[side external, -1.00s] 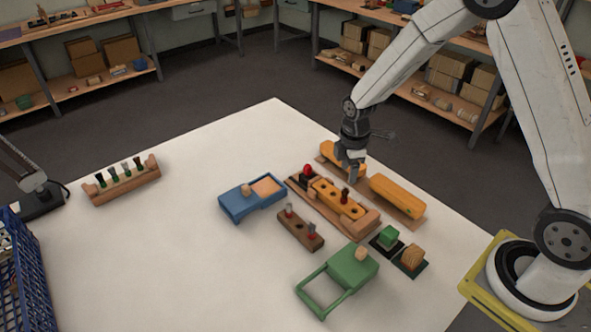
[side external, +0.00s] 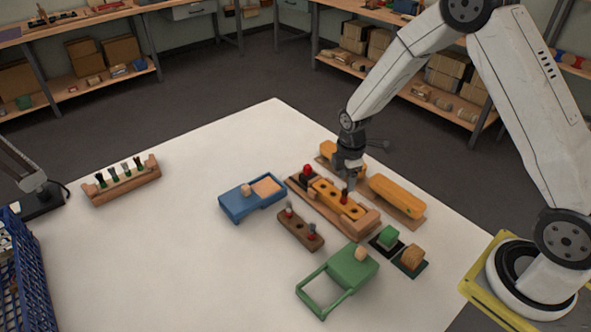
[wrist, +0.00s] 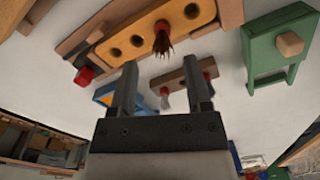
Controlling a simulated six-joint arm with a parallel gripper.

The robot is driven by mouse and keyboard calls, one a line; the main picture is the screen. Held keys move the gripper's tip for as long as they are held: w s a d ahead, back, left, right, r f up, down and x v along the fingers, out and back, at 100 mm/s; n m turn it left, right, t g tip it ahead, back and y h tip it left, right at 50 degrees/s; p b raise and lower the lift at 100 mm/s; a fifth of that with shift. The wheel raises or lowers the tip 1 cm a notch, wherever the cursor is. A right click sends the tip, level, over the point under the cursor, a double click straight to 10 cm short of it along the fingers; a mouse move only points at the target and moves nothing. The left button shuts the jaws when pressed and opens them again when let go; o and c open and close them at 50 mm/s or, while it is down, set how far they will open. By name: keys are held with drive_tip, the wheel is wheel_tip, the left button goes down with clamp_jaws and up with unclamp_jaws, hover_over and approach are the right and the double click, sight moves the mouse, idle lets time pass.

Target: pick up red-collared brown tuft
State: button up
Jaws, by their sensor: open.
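The red-collared brown tuft (side external: 344,196) stands in a hole of the yellow block (side external: 329,193), which rests in a wooden fixture (side external: 362,222). In the wrist view the tuft (wrist: 163,38) shows a red collar and spread brown bristles, in the yellow block (wrist: 145,35) with empty holes beside it. My gripper (side external: 350,184) is just above and beside the tuft in the side view. In the wrist view my gripper (wrist: 160,62) is open with nothing between its fingers, and the tuft appears beyond the fingertips, roughly midway between them. The exact gap cannot be told.
A small brown rack (side external: 300,231) holds pale tufts with red collars. A red knob (side external: 307,170) stands at the fixture's far end. Yellow blocks (side external: 397,195) lie behind. A blue tool (side external: 240,202) and green tool (side external: 350,268) flank the rack. The left table is mostly clear.

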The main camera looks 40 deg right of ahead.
sight(345, 189)
drive_tip(key=shift+s+f, duration=0.15)
drive_tip(key=shift+f, duration=2.4)
clamp_jaws()
